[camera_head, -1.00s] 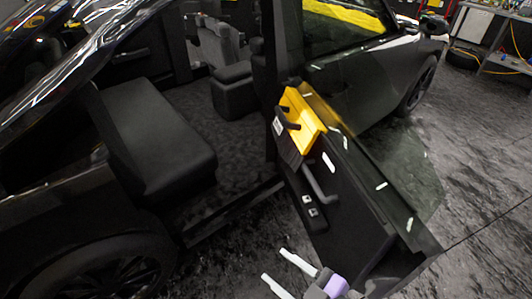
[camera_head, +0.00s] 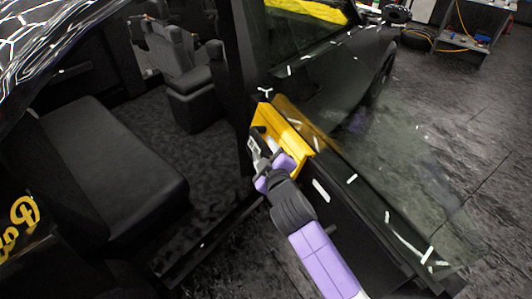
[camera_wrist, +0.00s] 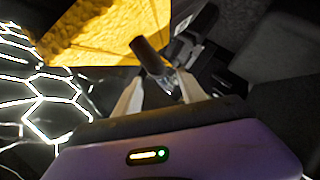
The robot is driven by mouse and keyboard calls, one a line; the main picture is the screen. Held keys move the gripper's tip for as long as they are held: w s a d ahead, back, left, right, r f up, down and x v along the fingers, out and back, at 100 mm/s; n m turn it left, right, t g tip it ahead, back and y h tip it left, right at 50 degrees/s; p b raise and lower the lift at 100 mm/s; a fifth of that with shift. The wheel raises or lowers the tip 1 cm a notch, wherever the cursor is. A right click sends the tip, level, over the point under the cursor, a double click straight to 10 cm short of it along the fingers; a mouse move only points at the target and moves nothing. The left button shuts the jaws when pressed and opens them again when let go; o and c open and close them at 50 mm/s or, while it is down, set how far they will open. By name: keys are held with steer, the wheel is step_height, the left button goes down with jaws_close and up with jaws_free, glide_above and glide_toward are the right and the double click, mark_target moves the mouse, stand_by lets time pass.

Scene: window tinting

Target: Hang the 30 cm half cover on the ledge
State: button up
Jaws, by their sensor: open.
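The yellow half cover (camera_head: 285,138) sits at the ledge (camera_head: 345,178) of the open car door, at its end near the hinge pillar. Its yellow face also fills the upper left of the wrist view (camera_wrist: 105,32). A dark handle (camera_wrist: 150,58) stands out from the cover side. My gripper (camera_head: 258,163) is at the cover's inner face, below its top edge. In the wrist view its two pale fingers (camera_wrist: 160,84) are apart, with the handle's end between or just in front of them. Whether they touch it, I cannot tell. The cover's lower part is hidden behind my gripper.
White strips (camera_head: 321,190) mark the door top along the ledge. The cabin with a black bench seat (camera_head: 110,150) lies to the left. The wet-looking dark floor (camera_head: 470,150) is clear to the right, with a workbench (camera_head: 455,25) behind.

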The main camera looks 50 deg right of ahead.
mark_target(259, 137)
steer(key=p+x, duration=0.1)
steer(key=x, duration=0.5)
steer(key=shift+w, duration=0.25)
jaws_close()
steer(key=shift+r, duration=0.1)
steer(key=shift+d+r+p, duration=0.15)
steer(key=shift+r+p, duration=1.15)
steer(key=shift+r, duration=0.15)
steer(key=w+a+r+b, duration=0.1)
steer(key=w+a+r, duration=0.1)
steer(key=a, duration=0.5)
steer(key=shift+w+r+b, duration=0.3)
steer(key=shift+r+b, duration=0.05)
steer(key=shift+b, duration=0.05)
